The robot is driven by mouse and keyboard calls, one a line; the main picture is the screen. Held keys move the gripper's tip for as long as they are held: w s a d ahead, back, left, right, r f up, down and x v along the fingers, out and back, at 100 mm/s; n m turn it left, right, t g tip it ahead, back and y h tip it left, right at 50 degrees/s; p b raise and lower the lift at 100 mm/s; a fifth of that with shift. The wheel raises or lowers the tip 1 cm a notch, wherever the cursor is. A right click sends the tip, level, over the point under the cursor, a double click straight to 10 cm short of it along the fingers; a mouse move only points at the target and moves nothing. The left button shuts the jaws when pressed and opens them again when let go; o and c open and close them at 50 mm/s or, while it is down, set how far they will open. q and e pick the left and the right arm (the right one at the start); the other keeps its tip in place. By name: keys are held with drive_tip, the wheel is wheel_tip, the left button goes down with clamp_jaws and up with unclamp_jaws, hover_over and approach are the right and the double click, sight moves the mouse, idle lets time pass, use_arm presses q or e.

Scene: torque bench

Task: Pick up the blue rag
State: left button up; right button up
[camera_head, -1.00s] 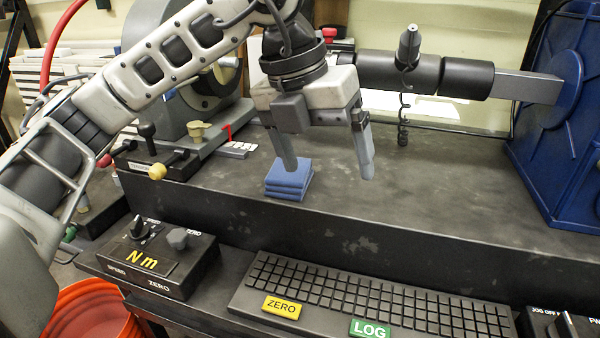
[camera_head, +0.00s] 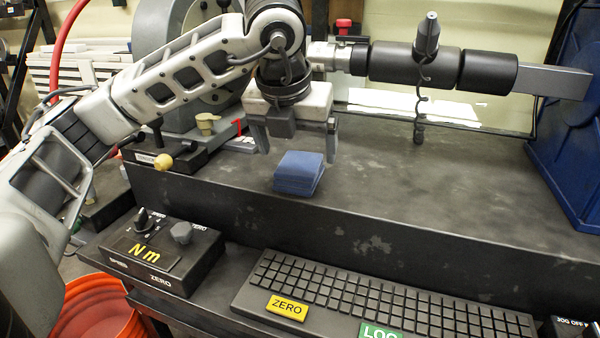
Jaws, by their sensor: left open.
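The blue rag (camera_head: 298,173) is a small folded stack near the front edge of the dark bench top (camera_head: 420,190). My left gripper (camera_head: 297,150) hangs from the upper left, just behind and above the rag, with its fingers pointing down. Its two fingers are spread apart, one toward the left and one toward the right, with nothing between them. The rag hides no part of the fingers that I can be sure of, and they look clear of it. My right gripper is not in view.
A grey shaft with black collars (camera_head: 440,68) and a coiled cable spans the back. A knob lever (camera_head: 163,161) stands left of the rag. A keyboard (camera_head: 380,305) and an Nm control box (camera_head: 160,252) sit below in front. The bench right of the rag is clear.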

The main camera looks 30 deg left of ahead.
sight(299, 166)
use_arm(q)
drive_tip(key=x, duration=0.5)
drive_tip(key=shift+w+a, duration=0.1)
drive_tip(key=shift+a, duration=0.15)
drive_tip(key=c, duration=1.1)
drive_tip(key=shift+o, duration=0.2)
drive_tip(key=shift+r, duration=0.2)
drive_tip(key=shift+r, duration=0.3)
wheel_tip(299, 166, up, 2)
drive_tip(key=shift+r, duration=0.1)
drive_tip(key=s+d+r+p, duration=0.1)
drive_tip(key=s+r+p, duration=0.1)
drive_tip(key=s+r, duration=0.8)
drive_tip(key=shift+s+d+p, duration=0.35)
drive_tip(key=shift+s, duration=1.65)
